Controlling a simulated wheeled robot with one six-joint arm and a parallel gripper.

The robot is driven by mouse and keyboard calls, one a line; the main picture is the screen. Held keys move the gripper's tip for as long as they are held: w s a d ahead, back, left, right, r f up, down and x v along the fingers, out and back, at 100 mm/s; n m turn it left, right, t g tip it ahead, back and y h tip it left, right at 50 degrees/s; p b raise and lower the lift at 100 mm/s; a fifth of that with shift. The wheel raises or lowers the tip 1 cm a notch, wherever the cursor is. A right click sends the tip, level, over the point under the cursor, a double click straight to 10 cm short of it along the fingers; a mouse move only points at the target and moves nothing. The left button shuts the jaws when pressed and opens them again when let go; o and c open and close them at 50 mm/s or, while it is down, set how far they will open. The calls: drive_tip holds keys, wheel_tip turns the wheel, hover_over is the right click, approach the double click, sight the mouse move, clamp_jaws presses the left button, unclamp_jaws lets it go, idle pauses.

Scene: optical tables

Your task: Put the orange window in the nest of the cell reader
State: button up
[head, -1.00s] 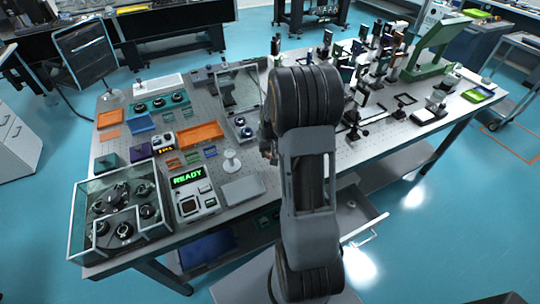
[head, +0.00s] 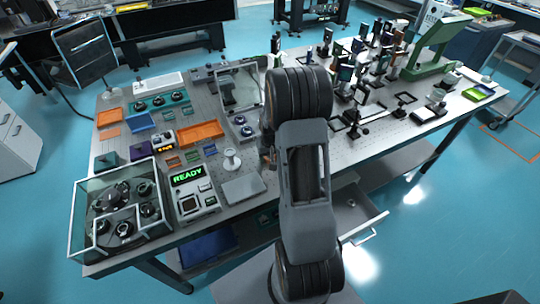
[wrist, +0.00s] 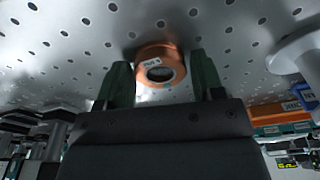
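A copper-orange round piece with a white label and a dark centre, which looks like the orange window (wrist: 160,64), is on the perforated table top in the wrist view. My gripper (wrist: 162,75) has its two dark green fingers on either side of it, apart, with the piece between the tips; firm contact is not visible. In the head view my arm mostly hides the gripper and the window. The cell reader (head: 196,195), a pale box with a green READY display and a dark square recess, stands at the table's front left.
A glass-walled case (head: 120,245) stands left of the reader. A flat grey plate (head: 243,188) and a white spool-shaped post (head: 232,160) lie between reader and arm. An orange tray (head: 200,133) sits behind. Many optics mounts crowd the right side. An open drawer (head: 357,218) juts out below.

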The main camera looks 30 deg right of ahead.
drive_tip(key=shift+o, duration=1.2)
drive_tip(key=shift+r, duration=0.15)
